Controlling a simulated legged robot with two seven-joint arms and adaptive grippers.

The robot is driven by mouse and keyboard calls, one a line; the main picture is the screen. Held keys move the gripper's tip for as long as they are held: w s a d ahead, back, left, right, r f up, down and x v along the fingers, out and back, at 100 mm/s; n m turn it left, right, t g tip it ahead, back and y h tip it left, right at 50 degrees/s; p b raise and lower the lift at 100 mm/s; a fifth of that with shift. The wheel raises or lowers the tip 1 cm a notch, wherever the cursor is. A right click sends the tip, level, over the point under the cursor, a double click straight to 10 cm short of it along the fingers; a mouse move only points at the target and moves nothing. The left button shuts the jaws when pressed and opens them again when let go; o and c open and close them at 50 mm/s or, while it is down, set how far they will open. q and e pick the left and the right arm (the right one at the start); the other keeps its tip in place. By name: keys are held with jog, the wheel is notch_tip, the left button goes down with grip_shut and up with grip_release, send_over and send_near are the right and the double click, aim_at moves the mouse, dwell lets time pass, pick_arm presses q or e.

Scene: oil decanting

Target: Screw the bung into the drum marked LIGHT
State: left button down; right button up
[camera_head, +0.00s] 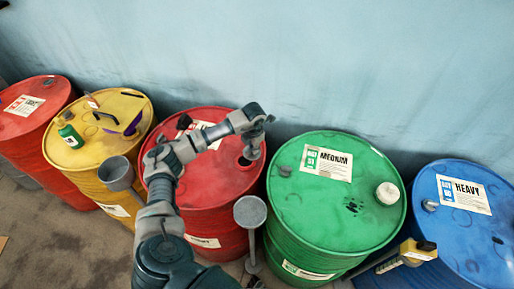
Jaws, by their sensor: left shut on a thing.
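A red drum (224,178) stands in the middle, with a white label (212,131) on its top partly hidden by my left arm; I cannot read its words. My left gripper (253,145) is above the right part of that drum's top. It is shut on a small grey piece, probably the bung (251,154), directly over or at a dark opening (245,162). I cannot tell whether the piece is seated in the opening. My right gripper is not in view.
A green MEDIUM drum (316,215) with a white cap (387,193) and a blue HEAVY drum (463,219) stand right. A yellow drum (88,133) and another red drum (29,117) stand left. Grey funnels (250,212) (116,174) stand in front.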

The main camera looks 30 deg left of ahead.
aim_at(245, 149)
pick_arm(q)
jog(key=a+p, duration=0.1)
jog(key=a+r+p, duration=0.1)
jog(key=s+a+r+h+p, duration=0.1)
jog(key=shift+a+t, duration=0.15)
jog(key=shift+t, duration=0.15)
jog(key=shift+a+f, duration=0.15)
jog(key=shift+a, duration=0.1)
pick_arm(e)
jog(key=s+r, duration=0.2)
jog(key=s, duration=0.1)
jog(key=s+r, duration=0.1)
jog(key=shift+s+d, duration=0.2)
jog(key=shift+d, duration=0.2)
pick_arm(q)
jog(key=shift+w+d, duration=0.1)
jog(key=shift+f+b, duration=0.3)
jog(key=shift+f, duration=0.25)
notch_tip(245, 149, down, 4)
jog(key=shift+r+b, duration=0.15)
jog(key=shift+b, duration=1.1)
jog(key=shift+r, duration=0.1)
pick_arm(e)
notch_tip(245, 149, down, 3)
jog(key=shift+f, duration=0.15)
pick_arm(q)
jog(key=shift+d, duration=0.1)
